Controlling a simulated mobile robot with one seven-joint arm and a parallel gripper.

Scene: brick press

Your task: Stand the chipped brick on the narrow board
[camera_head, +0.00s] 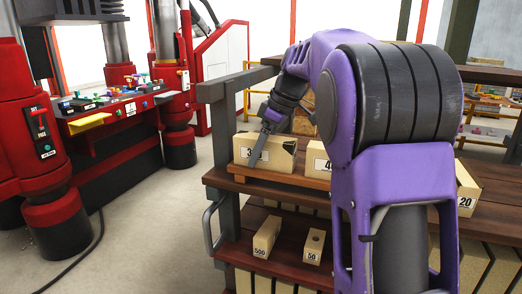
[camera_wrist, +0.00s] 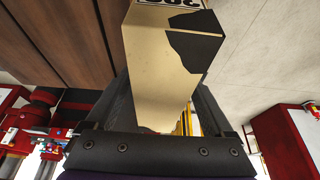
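The chipped brick (camera_head: 262,150) is tan, with a dark broken patch at its upper right corner and a number label on its front. In the head view it lies lengthwise at the left end of the narrow board (camera_head: 280,178), seemingly resting on it. My gripper (camera_head: 258,152) reaches down over it, one dark finger across its front face. In the wrist view the chipped brick (camera_wrist: 160,60) fills the space between both fingers of my gripper (camera_wrist: 162,85), which appear shut on its sides. The far finger is hidden in the head view.
A brick (camera_head: 321,160) labelled with a 4 stands close to the right, partly behind my arm. Bricks marked 500 (camera_head: 267,237) and 50 (camera_head: 314,247) lie on the lower shelf. A brick marked 20 (camera_head: 467,190) is at far right. A red press (camera_head: 40,130) stands left across clear floor.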

